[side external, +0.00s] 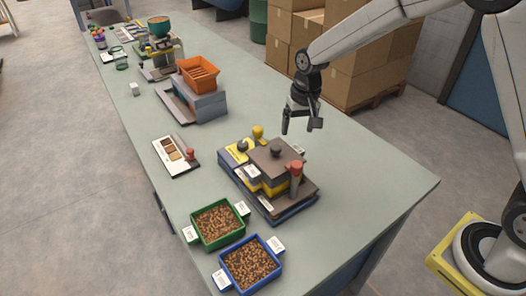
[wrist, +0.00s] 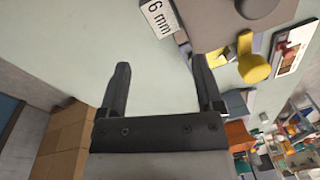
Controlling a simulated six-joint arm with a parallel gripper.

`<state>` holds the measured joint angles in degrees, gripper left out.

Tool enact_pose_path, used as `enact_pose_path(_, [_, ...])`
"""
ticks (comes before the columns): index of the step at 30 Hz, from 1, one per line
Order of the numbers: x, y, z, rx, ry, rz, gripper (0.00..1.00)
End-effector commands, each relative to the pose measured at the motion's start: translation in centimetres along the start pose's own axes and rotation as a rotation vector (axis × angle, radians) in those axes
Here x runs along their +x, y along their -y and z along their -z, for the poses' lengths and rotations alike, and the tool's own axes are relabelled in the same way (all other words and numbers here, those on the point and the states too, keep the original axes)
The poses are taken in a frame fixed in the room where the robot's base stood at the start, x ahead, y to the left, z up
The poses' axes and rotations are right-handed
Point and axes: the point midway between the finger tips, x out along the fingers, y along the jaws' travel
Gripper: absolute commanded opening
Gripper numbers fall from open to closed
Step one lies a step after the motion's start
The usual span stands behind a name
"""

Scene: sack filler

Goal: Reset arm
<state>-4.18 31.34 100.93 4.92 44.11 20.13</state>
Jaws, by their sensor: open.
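My gripper (side external: 301,125) hangs over the bench on the side towards the boxes, beyond the grey and yellow machine (side external: 265,172) with its round knobs and red-topped handle. The gripper is open and empty, pointing down. In the wrist view the two dark fingers of my gripper (wrist: 163,90) stand wide apart with only bare bench between them. Part of the machine with its yellow knob (wrist: 251,62) and a "6 mm" label (wrist: 159,17) shows at the top. The fingers appear apart from the machine.
A green tray (side external: 195,241) and a blue tray (side external: 282,274) of brown pellets stand at the front. A sample card (side external: 173,168), an orange bin (side external: 198,75) on a grey stand and a green-hopper device (side external: 160,26) stand farther along. The bench's right end is clear. Cardboard boxes (side external: 357,85) stand behind.

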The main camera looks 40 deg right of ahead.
Motion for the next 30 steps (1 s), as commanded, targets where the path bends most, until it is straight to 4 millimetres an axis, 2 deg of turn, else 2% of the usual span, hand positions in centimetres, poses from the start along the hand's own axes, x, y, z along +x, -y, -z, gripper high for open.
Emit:
enact_pose_path(9, [-1.6, -4.1, -5.5, -0.123, -0.072, -0.008, 0.85])
enact_pose_path(21, [-2.0, -8.9, -13.4, -0.284, -0.153, -0.026, 0.85])
enact_pose_path(25, [-1.9, -9.9, -15.2, -0.321, -0.170, -0.031, 0.85])
enact_pose_path(30, [-1.8, -10.4, -16.3, -0.343, -0.180, -0.034, 0.85])
